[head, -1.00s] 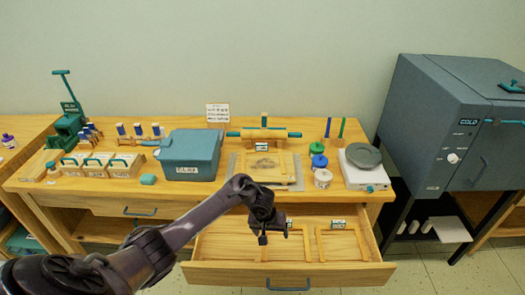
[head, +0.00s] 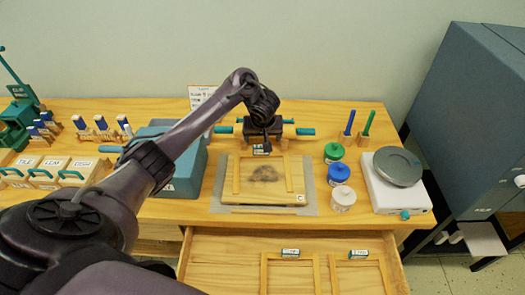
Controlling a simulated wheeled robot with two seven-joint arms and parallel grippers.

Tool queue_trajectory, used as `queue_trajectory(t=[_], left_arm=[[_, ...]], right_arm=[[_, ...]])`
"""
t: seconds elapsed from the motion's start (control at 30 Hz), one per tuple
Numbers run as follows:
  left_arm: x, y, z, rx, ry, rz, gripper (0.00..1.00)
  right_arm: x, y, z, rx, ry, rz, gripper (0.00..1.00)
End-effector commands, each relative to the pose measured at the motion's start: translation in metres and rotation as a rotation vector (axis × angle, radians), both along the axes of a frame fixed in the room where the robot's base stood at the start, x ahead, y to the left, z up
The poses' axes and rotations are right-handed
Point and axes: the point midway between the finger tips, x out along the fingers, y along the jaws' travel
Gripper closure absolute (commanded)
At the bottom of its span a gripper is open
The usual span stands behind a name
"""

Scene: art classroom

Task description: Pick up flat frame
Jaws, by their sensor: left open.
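Several thin wooden frames show, and I cannot read their small tags. One light wooden frame (head: 236,174) lies flat on a wooden board (head: 280,200) on the bench, around a dark smudge. Two more frames, a left one (head: 265,275) and a right one (head: 334,276), lie in the open drawer and are cut off by the bottom edge. My left gripper (head: 262,146) is open and points down over the back edge of the bench frame, close to its tag. I cannot tell whether it touches. My right gripper is not in view.
A rolling pin (head: 305,131) with teal handles lies behind my left gripper and is partly hidden. Green (head: 334,152), blue (head: 339,173) and white (head: 343,199) jars stand right of the board, beside a scale (head: 398,168). A blue-grey clay box (head: 189,177) is partly behind my arm.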

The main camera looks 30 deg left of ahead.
Motion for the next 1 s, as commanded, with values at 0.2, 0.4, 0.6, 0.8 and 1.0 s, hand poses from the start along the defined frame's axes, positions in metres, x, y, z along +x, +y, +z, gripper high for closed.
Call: queue_trajectory(t=[0.2, 0.4, 0.6, 0.8, 1.0], left_arm=[[0.006, 0.006, -0.021, 0.002, 0.001, 0.004, 0.20], [0.011, 0.012, -0.047, 0.003, 0.002, 0.003, 0.20], [0.018, 0.017, -0.068, 0.002, 0.001, 0.002, 0.20], [0.019, 0.017, -0.069, 0.002, 0.000, 0.002, 0.20], [0.019, 0.017, -0.069, 0.002, 0.000, 0.002, 0.38]], right_arm=[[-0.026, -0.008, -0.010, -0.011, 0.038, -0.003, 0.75], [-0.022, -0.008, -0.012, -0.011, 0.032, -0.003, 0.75], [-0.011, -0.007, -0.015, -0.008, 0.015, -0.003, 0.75], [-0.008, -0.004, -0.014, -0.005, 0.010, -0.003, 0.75], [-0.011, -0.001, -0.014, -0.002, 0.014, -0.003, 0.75]])
